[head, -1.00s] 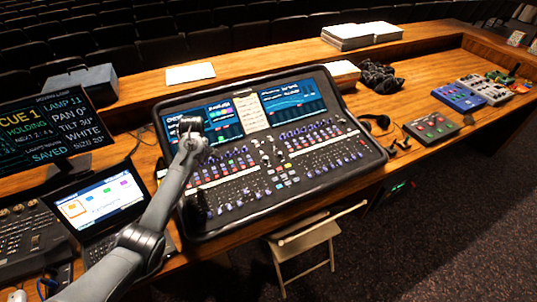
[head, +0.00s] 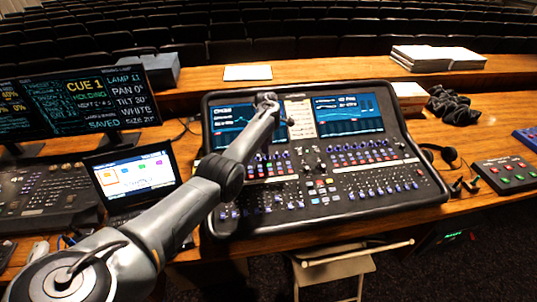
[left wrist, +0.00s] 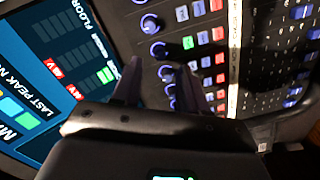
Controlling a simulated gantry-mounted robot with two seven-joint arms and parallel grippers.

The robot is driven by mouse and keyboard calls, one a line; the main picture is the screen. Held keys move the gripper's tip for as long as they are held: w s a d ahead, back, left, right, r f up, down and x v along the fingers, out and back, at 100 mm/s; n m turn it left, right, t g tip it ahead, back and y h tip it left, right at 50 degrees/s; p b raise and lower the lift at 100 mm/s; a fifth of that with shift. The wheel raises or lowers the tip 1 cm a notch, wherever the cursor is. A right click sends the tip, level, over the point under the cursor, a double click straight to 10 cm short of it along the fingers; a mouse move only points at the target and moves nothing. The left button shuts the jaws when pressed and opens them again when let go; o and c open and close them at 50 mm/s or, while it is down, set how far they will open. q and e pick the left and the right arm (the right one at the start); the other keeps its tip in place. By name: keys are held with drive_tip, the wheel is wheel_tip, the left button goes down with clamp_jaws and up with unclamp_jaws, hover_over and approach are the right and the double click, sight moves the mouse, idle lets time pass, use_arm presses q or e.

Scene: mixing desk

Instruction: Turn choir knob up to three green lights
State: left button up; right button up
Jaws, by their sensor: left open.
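The mixing desk (head: 330,226) is a large black console with lit screens and rows of faders and small knobs. My left arm reaches over it, with its wrist in front of the left screen (head: 230,116); my fingers are hard to make out there. In the left wrist view my left gripper (left wrist: 158,82) is open, with its two dark fingers pointing at a column of blue-ringed knobs. One knob (left wrist: 166,73) shows between the fingertips; I cannot tell whether they touch it. I cannot read which knob is choir. My right gripper is not in view.
Red, green and white buttons (left wrist: 219,57) line up beside the knobs. A laptop (head: 133,178) and monitors (head: 85,92) stand to the left. A headset (head: 440,155) and a small button box (head: 504,173) lie to the right. A paper stack (head: 437,58) sits on the back ledge.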

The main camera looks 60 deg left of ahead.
sight(268, 156)
use_arm(q)
drive_tip(key=shift+w+a+f+b, duration=0.1)
drive_tip(key=shift+f+b, duration=0.25)
drive_tip(key=shift+f, duration=0.85)
drive_tip(key=shift+w+f+b, duration=0.1)
drive_tip(key=shift+f+b, duration=0.25)
drive_tip(key=shift+f, duration=0.8)
clamp_jaws()
